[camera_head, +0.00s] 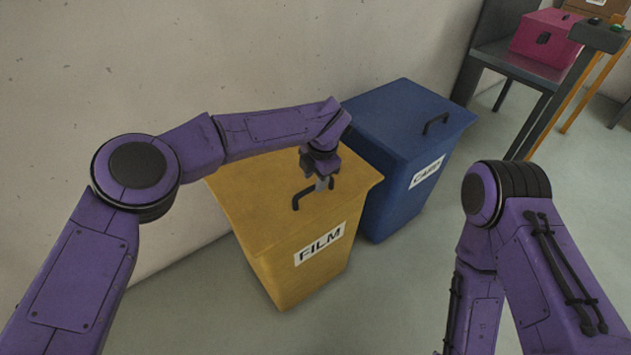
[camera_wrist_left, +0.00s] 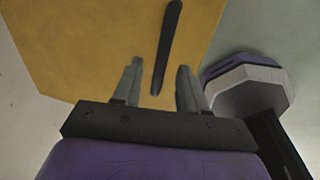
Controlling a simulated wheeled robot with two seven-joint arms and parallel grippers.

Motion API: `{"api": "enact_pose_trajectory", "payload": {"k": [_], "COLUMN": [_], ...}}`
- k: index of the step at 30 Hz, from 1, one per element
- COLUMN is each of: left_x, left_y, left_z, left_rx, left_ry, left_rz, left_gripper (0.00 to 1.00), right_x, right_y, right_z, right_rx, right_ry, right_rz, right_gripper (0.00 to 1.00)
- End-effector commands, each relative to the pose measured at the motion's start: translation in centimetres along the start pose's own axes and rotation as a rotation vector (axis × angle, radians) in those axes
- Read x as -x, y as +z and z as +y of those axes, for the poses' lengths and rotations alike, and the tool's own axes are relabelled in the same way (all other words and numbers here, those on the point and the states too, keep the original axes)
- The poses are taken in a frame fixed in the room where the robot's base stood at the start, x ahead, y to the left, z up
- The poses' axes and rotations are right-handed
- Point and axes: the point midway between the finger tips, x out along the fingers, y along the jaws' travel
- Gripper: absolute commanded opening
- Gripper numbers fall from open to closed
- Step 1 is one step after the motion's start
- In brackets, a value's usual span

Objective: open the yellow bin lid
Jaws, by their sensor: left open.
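The yellow bin (camera_head: 275,265) stands by the wall with a FILM label on its front. Its lid (camera_head: 250,205) lies flat and closed on top. A dark handle (camera_head: 297,200) is near the lid's front edge. My left gripper (camera_head: 322,184) is over the lid, just beside the handle. In the left wrist view, the gripper (camera_wrist_left: 158,80) is open, and the dark handle bar (camera_wrist_left: 166,50) shows between and beyond its two fingers. I cannot tell whether the fingers touch it. The yellow lid (camera_wrist_left: 80,40) fills much of that view. My right arm shows at the right, but its gripper is out of view.
A blue bin (camera_head: 400,185) labelled CARD, with a closed lid and dark handle, stands right beside the yellow bin. The floor in front of the bins is clear.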

Motion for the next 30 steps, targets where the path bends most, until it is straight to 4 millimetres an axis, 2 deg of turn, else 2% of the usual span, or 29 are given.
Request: {"api": "enact_pose_trajectory", "payload": {"k": [1, 5, 13, 14, 15, 17, 18, 25, 30], "left_x": [-0.9, -2.1, -2.4, -2.4, -2.4, -2.4, -2.4, -2.1, -0.4], "left_y": [0.1, 0.2, 0.3, 0.3, 0.3, 0.3, 0.3, 0.2, -0.3], "left_z": [-0.1, -0.2, -0.2, -0.2, -0.2, -0.2, -0.2, -0.1, 0.3], "left_rx": [-0.001, -0.003, -0.005, -0.005, -0.005, -0.005, -0.005, -0.005, 0.000], "left_ry": [-0.001, 0.000, 0.000, 0.000, 0.000, 0.000, 0.000, -0.004, -0.042], "left_rz": [0.001, -0.001, -0.002, -0.002, -0.002, -0.002, -0.002, -0.002, -0.001], "left_gripper": [0.42, 0.42, 0.42, 0.39, 0.26, 0.06, 0.00, 0.00, 0.00], "right_x": [-0.1, -0.1, -0.1, -0.1, -0.1, -0.1, -0.1, 0.1, 1.7], "right_y": [0.0, 0.0, 0.0, 0.0, 0.0, 0.0, 0.0, -0.1, -0.7], "right_z": [0.0, 0.0, 0.0, 0.0, 0.0, 0.0, 0.0, 0.0, 0.1], "right_rx": [0.000, 0.000, 0.000, 0.000, 0.000, 0.000, 0.000, 0.000, 0.000], "right_ry": [0.000, 0.000, 0.000, 0.000, 0.000, 0.000, 0.000, 0.000, 0.000], "right_rz": [0.000, 0.000, 0.000, 0.000, 0.000, 0.000, 0.000, 0.000, 0.000], "right_gripper": [0.43, 0.43, 0.43, 0.43, 0.43, 0.43, 0.43, 0.43, 0.43]}}
